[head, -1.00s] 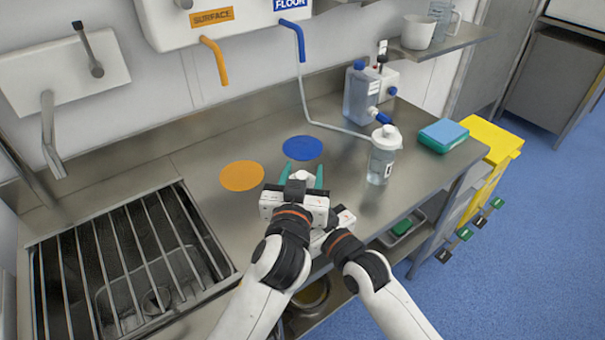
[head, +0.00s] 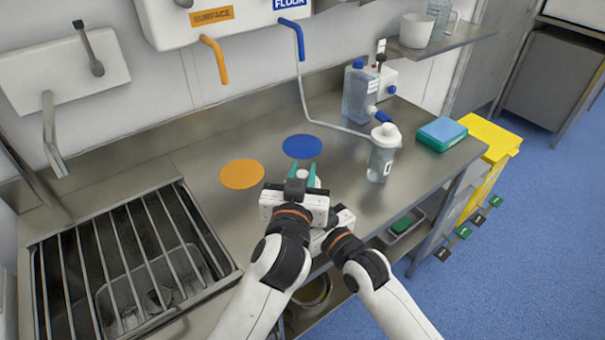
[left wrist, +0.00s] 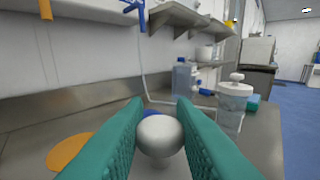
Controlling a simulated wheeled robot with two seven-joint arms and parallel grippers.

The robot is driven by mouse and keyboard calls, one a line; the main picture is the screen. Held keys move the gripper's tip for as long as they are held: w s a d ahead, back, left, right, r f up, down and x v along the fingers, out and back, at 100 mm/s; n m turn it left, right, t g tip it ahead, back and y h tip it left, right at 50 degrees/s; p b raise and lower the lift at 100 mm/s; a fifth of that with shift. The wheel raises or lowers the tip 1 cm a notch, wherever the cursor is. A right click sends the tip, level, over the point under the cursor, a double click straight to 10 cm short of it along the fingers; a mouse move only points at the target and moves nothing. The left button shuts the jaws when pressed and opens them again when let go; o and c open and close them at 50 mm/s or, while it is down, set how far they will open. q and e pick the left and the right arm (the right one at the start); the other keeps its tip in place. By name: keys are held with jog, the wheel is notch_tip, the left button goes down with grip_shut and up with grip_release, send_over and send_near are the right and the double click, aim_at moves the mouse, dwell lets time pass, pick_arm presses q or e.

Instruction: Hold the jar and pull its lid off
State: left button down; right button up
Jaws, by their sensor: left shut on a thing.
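My left gripper (head: 301,172) is over the steel counter, its teal fingers shut on a smooth white rounded knob (left wrist: 160,135). The knob fills the gap between the fingers in the left wrist view. A little white shows by the fingertips in the head view. What lies under the knob is hidden by my left gripper and arm, so I cannot see a jar body there. My right gripper (head: 341,217) is just right of the left one and lower; its fingers are hidden. A clear jar with a white knobbed lid (head: 383,152) stands upright to the right, apart from both grippers.
An orange disc (head: 242,174) and a blue disc (head: 302,147) lie flat on the counter (head: 225,135). A blue-capped bottle (head: 360,95) stands at the back. A blue-green sponge block (head: 442,133) lies at the right end. A barred sink (head: 130,260) is at left.

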aim_at(303, 173)
pick_arm(q)
jog(key=shift+r, duration=1.1)
pick_arm(e)
jog(key=shift+f, duration=0.1)
pick_arm(q)
jog(key=shift+w, duration=0.15)
pick_arm(e)
jog(key=shift+w, duration=0.15)
pick_arm(q)
jog(key=shift+r, duration=2)
pick_arm(e)
jog(key=o, duration=1.4)
jog(key=shift+s, duration=0.2)
pick_arm(q)
jog(key=shift+s, duration=0.25)
pick_arm(e)
jog(key=shift+o, duration=0.4)
pick_arm(q)
jog(key=shift+w, duration=0.1)
